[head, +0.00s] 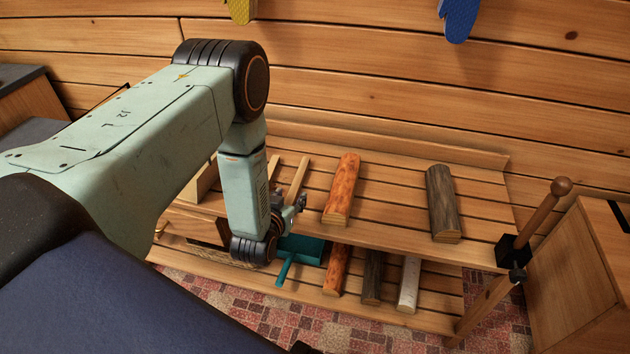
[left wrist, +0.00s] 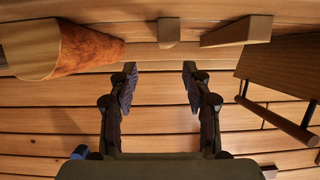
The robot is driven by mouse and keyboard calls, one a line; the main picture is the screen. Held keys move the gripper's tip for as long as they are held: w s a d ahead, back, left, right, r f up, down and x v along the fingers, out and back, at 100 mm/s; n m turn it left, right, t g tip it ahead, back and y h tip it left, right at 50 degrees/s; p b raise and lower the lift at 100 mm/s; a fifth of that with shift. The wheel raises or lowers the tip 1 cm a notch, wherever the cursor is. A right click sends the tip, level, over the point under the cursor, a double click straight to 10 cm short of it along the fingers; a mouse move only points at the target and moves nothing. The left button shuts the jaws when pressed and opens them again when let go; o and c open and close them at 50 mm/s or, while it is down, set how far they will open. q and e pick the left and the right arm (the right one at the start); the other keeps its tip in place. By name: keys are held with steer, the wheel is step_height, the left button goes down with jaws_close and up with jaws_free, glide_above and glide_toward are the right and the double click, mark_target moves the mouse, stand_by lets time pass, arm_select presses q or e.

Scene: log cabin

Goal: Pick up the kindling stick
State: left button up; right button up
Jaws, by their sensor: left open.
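Two pale, thin kindling sticks lie on the upper slatted shelf in the head view, one (head: 298,180) just left of the orange log and another (head: 273,168) further left, partly hidden by my arm. In the left wrist view their ends show above the fingers, one small and square (left wrist: 168,31), the other longer and wedge-like (left wrist: 236,32). My left gripper (head: 296,203) is at the shelf's front, by the near ends of the sticks. In the wrist view it (left wrist: 157,78) is open, with nothing between its fingers. My right gripper is not in view.
An orange log (head: 342,188) and a dark log (head: 443,203) lie on the upper shelf (head: 395,205). Below are more logs and a teal dustpan (head: 302,249). A wooden post (head: 538,220) stands at the right. The wrist view shows a dark wooden box with a handle (left wrist: 282,122).

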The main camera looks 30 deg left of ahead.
mark_target(293, 190)
arm_select(q)
steer(key=shift+w, duration=0.15)
steer(key=shift+w+a+f+b, duration=0.7)
steer(key=shift+w+a+f, duration=0.45)
steer(key=shift+f, duration=0.1)
steer(key=b+x, duration=0.2)
steer(key=x, duration=0.1)
steer(key=shift+w+d+f, duration=0.15)
steer(key=shift+w+f, duration=0.05)
steer(key=shift+w, duration=0.1)
steer(key=shift+w+f, duration=0.2)
steer(key=shift+w, duration=0.05)
steer(key=shift+d+r, duration=0.1)
steer(key=shift+r, duration=0.15)
steer(key=shift+c, duration=0.3)
steer(key=shift+f, duration=0.15)
steer(key=c, duration=0.9)
jaws_close()
